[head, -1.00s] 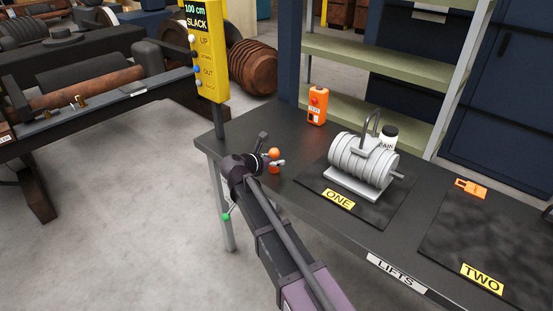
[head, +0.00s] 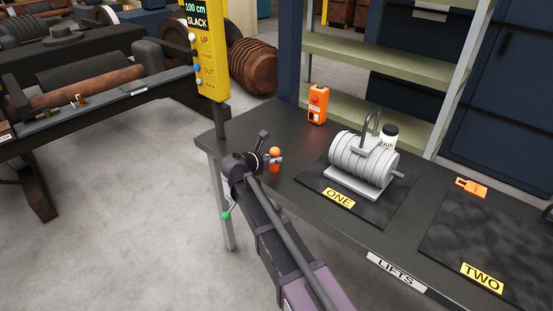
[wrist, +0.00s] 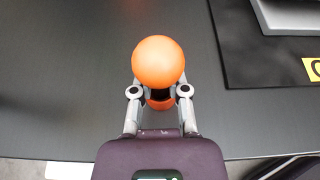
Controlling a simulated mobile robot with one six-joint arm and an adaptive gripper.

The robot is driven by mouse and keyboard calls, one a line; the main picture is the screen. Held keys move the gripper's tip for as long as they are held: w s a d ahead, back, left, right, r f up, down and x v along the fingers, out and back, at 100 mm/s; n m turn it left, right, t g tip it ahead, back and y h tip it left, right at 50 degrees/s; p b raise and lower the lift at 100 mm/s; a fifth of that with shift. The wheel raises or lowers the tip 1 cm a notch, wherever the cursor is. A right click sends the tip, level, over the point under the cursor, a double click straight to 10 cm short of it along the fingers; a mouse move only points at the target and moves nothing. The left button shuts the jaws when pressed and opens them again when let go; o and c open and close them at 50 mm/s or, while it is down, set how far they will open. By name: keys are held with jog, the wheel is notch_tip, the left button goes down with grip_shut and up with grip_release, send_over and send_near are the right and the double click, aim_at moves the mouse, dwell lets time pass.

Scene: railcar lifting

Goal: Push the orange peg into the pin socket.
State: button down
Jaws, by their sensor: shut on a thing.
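The orange peg (head: 275,152) stands upright on the dark table near its left end. It has a round ball top, which fills the middle of the wrist view (wrist: 159,62). My gripper (head: 272,160) reaches it from the left at table height. In the wrist view my gripper (wrist: 158,93) has a finger on each side of the peg, shut on its narrow part below the ball. The peg's lower part shows only partly behind the fingers. I cannot make out a pin socket for certain in either view.
A grey ribbed cylinder with a handle (head: 361,160) stands on mat ONE. Behind it are a white jar (head: 388,138) and an orange control box (head: 317,104). A yellow control panel (head: 207,50) rises beyond the table's left end.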

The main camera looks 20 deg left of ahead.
aim_at(274, 149)
jog(key=shift+r, duration=0.15)
notch_tip(274, 149, up, 4)
jog(key=p, duration=0.3)
jog(key=shift+p, duration=0.4)
jog(key=s+a+p, duration=0.1)
jog(key=s+a, duration=0.1)
jog(key=s, duration=1.3)
jog(key=shift+s+a+r, duration=0.15)
jog(key=shift+s+r, duration=0.2)
jog(key=shift+s, duration=0.05)
jog(key=shift+r, duration=0.15)
notch_tip(274, 149, up, 14)
jog(key=p, duration=1.4)
jog(key=shift+w+r+p, duration=0.15)
jog(key=shift+r+p, duration=0.05)
jog(key=shift+p, duration=0.2)
